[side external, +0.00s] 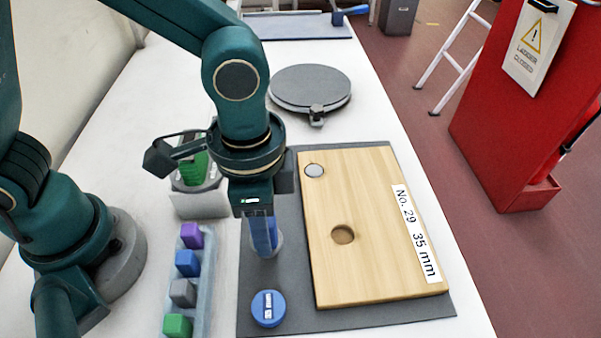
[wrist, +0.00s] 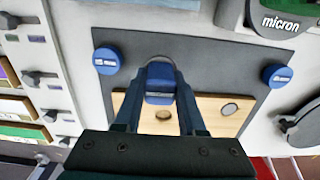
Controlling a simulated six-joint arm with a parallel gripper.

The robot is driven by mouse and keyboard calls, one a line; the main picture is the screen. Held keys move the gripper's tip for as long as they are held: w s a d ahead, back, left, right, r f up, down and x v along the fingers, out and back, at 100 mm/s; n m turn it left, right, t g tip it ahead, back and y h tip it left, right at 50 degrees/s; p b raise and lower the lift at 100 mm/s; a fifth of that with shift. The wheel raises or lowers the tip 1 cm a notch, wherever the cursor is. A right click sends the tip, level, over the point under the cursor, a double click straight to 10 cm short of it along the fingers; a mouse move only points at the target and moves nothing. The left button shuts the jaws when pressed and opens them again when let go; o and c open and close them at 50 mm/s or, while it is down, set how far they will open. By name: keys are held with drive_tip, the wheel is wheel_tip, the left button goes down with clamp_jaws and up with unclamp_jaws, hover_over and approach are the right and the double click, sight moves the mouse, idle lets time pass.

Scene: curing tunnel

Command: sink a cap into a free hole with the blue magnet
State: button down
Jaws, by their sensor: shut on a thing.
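My gripper (side external: 262,236) is shut on a blue block, which I take as the blue magnet (wrist: 160,82), above the grey mat left of the wooden board. A pale round edge shows around the block's lower end in the side view; I cannot tell whether it is a cap. The wooden board (side external: 368,270) has an empty round hole (side external: 343,234), also visible in the wrist view (wrist: 162,115). Its far left hole is filled by a grey cap (side external: 314,171). Labelled blue discs (wrist: 107,60) and (wrist: 277,76) lie on the mat; the near one (side external: 268,308) shows in the side view.
A rack (side external: 203,305) with purple, blue, grey and green blocks stands left of the mat (side external: 290,325). A white block with a green piece (side external: 195,172) stands behind it. A grey round plate (side external: 310,88) lies beyond the board. The board's label reads "No. 29 35 mm".

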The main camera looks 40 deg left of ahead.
drive_tip(key=shift+r, duration=0.3)
drive_tip(key=shift+r, duration=0.35)
drive_tip(key=shift+r, duration=0.35)
drive_tip(key=shift+r, duration=0.35)
drive_tip(key=shift+s+r, duration=0.1)
